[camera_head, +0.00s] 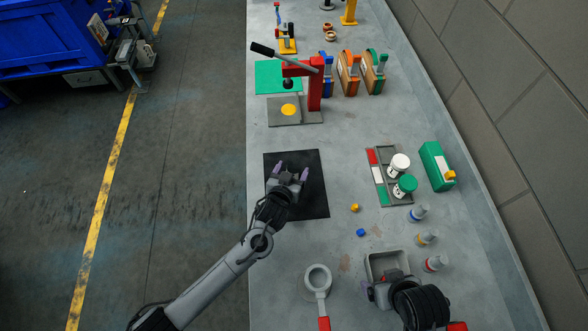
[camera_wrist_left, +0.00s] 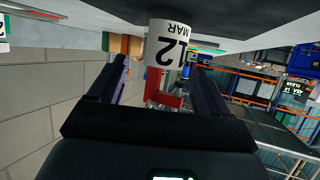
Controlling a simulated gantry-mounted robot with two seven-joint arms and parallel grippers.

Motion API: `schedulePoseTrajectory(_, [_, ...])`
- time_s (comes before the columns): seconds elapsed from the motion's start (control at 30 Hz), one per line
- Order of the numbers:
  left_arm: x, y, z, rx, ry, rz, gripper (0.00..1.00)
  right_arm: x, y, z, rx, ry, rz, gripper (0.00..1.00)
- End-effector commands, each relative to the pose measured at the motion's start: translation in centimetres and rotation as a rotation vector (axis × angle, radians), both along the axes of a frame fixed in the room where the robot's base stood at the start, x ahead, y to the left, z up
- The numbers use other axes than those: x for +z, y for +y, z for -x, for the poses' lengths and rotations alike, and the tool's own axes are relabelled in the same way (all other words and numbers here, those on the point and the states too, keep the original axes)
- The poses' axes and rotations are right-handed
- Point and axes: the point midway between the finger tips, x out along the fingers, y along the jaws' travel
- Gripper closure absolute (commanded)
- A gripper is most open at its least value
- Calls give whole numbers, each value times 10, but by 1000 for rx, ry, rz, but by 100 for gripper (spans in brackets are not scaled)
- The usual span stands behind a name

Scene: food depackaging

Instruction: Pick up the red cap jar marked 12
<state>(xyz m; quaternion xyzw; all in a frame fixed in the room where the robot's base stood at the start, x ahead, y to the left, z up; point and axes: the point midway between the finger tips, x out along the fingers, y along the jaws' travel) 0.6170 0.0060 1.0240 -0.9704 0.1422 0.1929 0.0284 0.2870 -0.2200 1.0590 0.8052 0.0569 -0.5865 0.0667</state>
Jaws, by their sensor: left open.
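A white jar (camera_wrist_left: 168,43) with "12 MAR" on its label shows upside down in the left wrist view, between my two dark fingers, with gaps either side. Red shows just beyond its end; I cannot tell how much is its cap. I cannot make the jar out in the head view. My left gripper (camera_head: 291,173) is open over the black mat (camera_head: 315,200); its fingers also show in the left wrist view (camera_wrist_left: 163,82). My right gripper (camera_head: 376,290) is at the lower right; its opening is unclear.
A tray (camera_head: 383,186) with a white-topped jar (camera_head: 399,163) and a green-capped jar (camera_head: 406,184) stands to the right. A red lever press (camera_head: 314,90) stands behind the mat. A grey bin (camera_head: 388,262) is beside my right gripper.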

Motion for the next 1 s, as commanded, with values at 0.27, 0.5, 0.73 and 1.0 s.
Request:
schedulePoseTrajectory(0.27, [-10,-6,-23,-1,0,0,22,1,1,0,-2,-2,-3,12])
schedulePoseTrajectory(0.5, [-11,-7,-26,-1,0,0,22,1,2,0,-6,-1,-8,12])
schedulePoseTrajectory(0.73, [-11,-7,-25,-1,0,0,44,1,3,-1,-8,-1,-12,12])
schedulePoseTrajectory(1.0, [-11,-7,-25,-1,0,0,83,1,3,-1,-8,0,-12,12])
